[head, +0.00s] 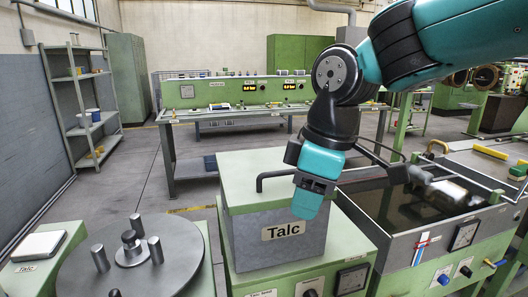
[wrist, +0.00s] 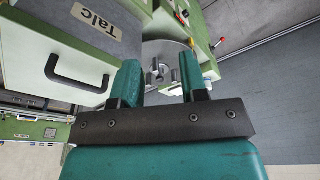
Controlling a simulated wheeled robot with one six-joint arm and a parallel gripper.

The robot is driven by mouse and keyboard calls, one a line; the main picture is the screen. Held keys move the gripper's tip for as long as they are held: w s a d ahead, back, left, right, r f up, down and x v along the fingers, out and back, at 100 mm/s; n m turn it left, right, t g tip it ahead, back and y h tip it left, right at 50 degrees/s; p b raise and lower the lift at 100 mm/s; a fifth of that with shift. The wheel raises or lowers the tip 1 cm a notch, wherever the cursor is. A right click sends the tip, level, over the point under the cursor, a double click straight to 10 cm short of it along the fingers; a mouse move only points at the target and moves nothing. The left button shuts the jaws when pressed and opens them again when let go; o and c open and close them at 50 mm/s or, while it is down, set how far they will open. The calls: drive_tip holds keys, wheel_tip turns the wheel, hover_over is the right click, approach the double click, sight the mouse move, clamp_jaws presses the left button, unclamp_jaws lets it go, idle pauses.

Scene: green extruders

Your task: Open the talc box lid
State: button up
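The talc box (head: 280,243) is a grey box with a "Talc" label on its front, standing on a green machine. Its green lid (head: 245,162) lies flat and closed on top. A dark bar handle (head: 272,176) is fixed to the lid; it also shows in the wrist view (wrist: 75,82), left of my fingers. My gripper (head: 308,207) points down by the lid's right front edge, and hides part of the box. In the wrist view my gripper (wrist: 161,80) has its two teal fingers apart, with nothing held between them. The handle is outside the fingers.
A round grey turntable (head: 130,262) with upright pegs stands left of the box. A water tank (head: 405,208) with a green front panel is to the right. A green control bench (head: 230,95) and a shelf rack (head: 83,100) stand further back. Open floor lies between.

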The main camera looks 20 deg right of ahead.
drive_tip(key=w+r+n+h+p, duration=0.2)
drive_tip(key=w+r+n+p, duration=0.35)
drive_tip(key=w+r, duration=0.8)
drive_tip(key=p, duration=0.1)
approach(276, 173)
drive_tip(key=shift+n+t, duration=0.4)
drive_tip(key=shift+n, duration=0.05)
drive_tip(key=f, duration=0.2)
drive_tip(key=w+f, duration=0.1)
drive_tip(key=f, duration=0.5)
drive_tip(key=shift+w+f, duration=0.15)
drive_tip(key=shift+f, duration=0.1)
clamp_jaws()
